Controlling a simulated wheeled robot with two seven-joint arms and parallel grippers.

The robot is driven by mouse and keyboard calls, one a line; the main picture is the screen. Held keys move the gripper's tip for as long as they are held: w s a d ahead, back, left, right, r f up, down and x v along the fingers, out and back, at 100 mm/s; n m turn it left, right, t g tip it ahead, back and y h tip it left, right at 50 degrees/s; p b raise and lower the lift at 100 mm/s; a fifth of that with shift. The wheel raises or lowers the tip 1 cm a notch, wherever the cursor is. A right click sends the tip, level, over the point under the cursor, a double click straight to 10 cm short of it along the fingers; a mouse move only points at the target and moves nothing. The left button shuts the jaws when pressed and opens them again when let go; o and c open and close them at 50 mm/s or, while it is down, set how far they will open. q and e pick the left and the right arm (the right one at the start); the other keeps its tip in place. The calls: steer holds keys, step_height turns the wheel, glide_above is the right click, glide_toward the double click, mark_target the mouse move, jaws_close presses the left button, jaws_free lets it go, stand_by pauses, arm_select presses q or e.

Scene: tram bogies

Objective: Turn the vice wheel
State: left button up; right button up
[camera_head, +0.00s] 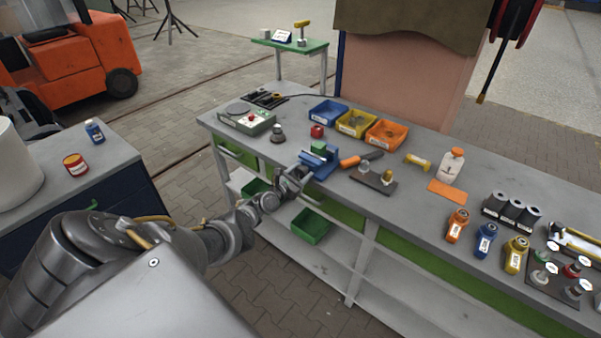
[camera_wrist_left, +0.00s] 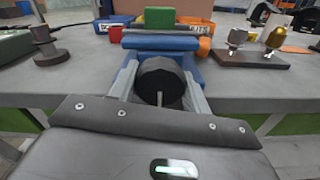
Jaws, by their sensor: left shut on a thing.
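The blue vice (camera_head: 318,163) is fixed at the front edge of the grey workbench, with a green block (camera_head: 318,145) at its top. In the left wrist view the vice (camera_wrist_left: 160,42) is straight ahead, with the green block (camera_wrist_left: 159,18) above it. The dark round vice wheel (camera_wrist_left: 160,80) faces the wrist camera. My left gripper (camera_head: 296,174) reaches in from the left to the front of the vice. Its fingers (camera_wrist_left: 158,88) lie on both sides of the wheel and are shut on it. My right gripper does not show.
Blue, yellow and orange bins (camera_head: 386,133) stand behind the vice. A red cube (camera_head: 317,131), an orange-handled tool (camera_head: 351,161) and a dark fixture board (camera_head: 373,180) are close by. A dark knob-like part (camera_head: 277,135) stands left of the vice.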

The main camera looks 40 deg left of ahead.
arm_select(q)
steer(key=n, duration=0.4)
steer(key=shift+n, duration=0.3)
steer(key=n, duration=0.4)
steer(key=shift+d+f, duration=0.1)
steer(key=shift+f, duration=0.05)
steer(key=shift+n, duration=0.8)
steer(key=o, duration=1)
